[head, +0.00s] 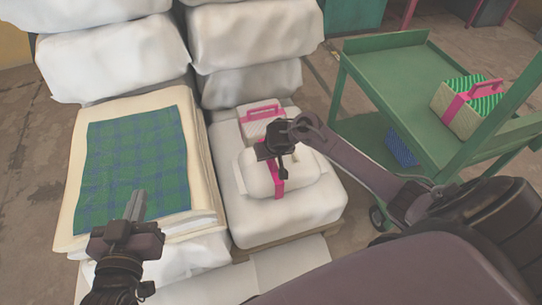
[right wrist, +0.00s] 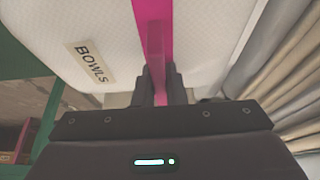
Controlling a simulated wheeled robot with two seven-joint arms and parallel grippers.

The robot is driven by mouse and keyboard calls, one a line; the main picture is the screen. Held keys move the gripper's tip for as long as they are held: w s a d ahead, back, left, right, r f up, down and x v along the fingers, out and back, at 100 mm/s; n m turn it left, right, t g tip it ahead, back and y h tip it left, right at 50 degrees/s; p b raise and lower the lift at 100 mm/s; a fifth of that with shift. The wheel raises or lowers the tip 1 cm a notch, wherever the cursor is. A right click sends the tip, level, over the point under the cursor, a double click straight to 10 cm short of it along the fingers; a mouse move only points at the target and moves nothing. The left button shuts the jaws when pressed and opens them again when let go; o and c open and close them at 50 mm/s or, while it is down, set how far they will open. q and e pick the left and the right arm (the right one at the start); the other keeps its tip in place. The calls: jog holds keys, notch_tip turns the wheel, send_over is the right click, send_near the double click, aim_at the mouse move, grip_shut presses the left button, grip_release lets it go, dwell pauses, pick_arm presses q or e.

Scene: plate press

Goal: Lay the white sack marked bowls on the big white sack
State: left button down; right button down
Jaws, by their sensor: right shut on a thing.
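The white sack marked bowls (head: 300,172) has a pink strap and shows its BOWLS label in the right wrist view (right wrist: 92,62). My right gripper (head: 278,167) is shut on the pink strap, which runs between its fingers in the right wrist view (right wrist: 160,85). The sack is over the top of the big white sack (head: 290,218); I cannot tell whether it touches it. My left gripper (head: 134,206) is shut and empty, at the near edge of the cloth-covered stack at left.
A pale bag with a pink handle (head: 262,124) stands just behind the bowls sack. A green checked cloth (head: 137,160) lies on the stack at left. Tall white sacks (head: 115,55) rise behind. A green cart (head: 400,85) at right carries a green patterned box (head: 462,112).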

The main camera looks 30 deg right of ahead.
pick_arm(q)
jog(key=shift+w+r, duration=0.1)
jog(key=shift+r, duration=0.25)
pick_arm(e)
jog(key=shift+w, duration=0.1)
jog(key=c, duration=1.5)
grip_release()
